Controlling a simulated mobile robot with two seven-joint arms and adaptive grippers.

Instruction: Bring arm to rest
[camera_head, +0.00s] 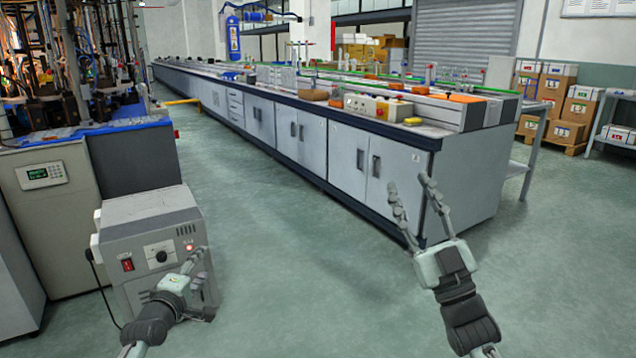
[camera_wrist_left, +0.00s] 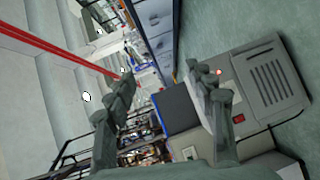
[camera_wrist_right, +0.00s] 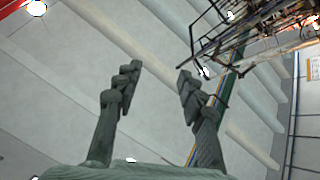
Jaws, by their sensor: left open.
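My left gripper (camera_head: 199,281) is low at the left of the head view, in front of a grey control box. It is open and empty; its two fingers stand apart in the left wrist view (camera_wrist_left: 168,90). My right gripper (camera_head: 408,187) is raised over the floor at the right of the head view, fingers pointing up. It is open and empty, with a clear gap between its fingers in the right wrist view (camera_wrist_right: 158,82). The head view cannot tell how far the left gripper is from the box.
The grey control box (camera_head: 150,240) has a dial and a lit red lamp. Behind it stands a machine with a green display (camera_head: 45,174). A long workbench (camera_head: 330,150) runs along the middle. Cartons (camera_head: 580,105) stand at the right. The floor (camera_head: 290,260) between the arms is clear.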

